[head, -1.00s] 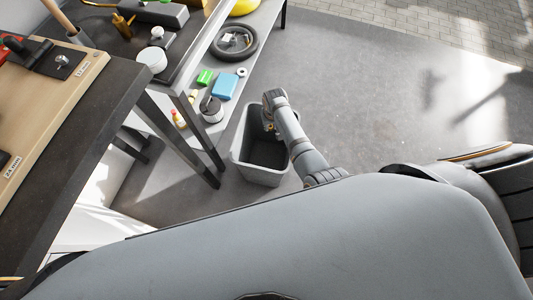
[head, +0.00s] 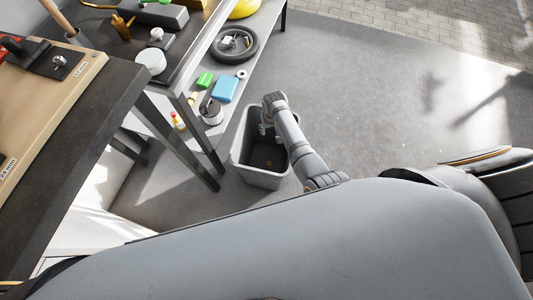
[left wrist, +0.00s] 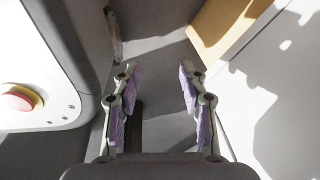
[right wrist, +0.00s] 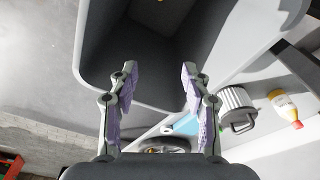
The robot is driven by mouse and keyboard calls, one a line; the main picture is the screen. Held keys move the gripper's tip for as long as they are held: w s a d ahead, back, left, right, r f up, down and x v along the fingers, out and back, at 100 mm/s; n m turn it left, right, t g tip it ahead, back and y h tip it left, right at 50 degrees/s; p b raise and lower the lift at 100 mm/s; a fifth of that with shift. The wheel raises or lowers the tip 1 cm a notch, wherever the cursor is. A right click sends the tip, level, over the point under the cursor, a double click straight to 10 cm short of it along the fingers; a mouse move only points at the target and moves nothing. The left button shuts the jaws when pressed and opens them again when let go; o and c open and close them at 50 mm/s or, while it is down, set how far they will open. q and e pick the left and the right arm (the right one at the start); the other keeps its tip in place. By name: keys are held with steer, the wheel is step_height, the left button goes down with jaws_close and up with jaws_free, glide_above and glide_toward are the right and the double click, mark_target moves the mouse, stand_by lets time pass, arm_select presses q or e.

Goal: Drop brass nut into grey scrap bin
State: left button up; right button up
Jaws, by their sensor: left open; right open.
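The grey scrap bin (head: 262,179) stands on the floor beside the bench. The brass nut (head: 268,163) shows as a small ring inside the bin, low down in the head view. My left gripper (left wrist: 157,73) is open and empty, seen only in the left wrist view.
The dark workbench (head: 110,112) and its legs stand left of the bin. The floor to the right is clear.

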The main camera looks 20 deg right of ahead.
step_height(320, 180, up, 33)
steer(key=w+d+p, duration=0.1)
steer(key=d+p, duration=0.1)
steer(key=p, duration=1.5)
steer(key=shift+w+d+f+p, duration=0.15)
steer(key=shift+w+d+p, duration=0.05)
steer(key=shift+p, duration=0.15)
steer(key=s+d+f, duration=0.1)
steer(key=s+f, duration=0.4)
steer(key=f, duration=0.4)
steer(key=s+d+f, duration=0.2)
steer(key=s+f, duration=0.3)
steer(key=f, duration=0.4)
steer(key=s+d+f, duration=0.1)
steer(key=s+f, duration=0.5)
steer(key=f, duration=0.3)
steer(key=s+d+f, duration=0.2)
steer(key=s+f, duration=0.1)
steer(key=s, duration=0.5)
steer(key=s+d+f, duration=0.2)
steer(key=s+f, duration=0.2)
steer(key=s, duration=0.5)
steer(key=s+d+f, duration=0.2)
steer(key=s+f, duration=0.2)
steer(key=s, duration=0.4)
steer(key=shift+s+d+f+n+g+h, duration=0.2)
steer(key=shift+d+n+g+h, duration=0.1)
steer(key=shift+d+h, duration=0.1)
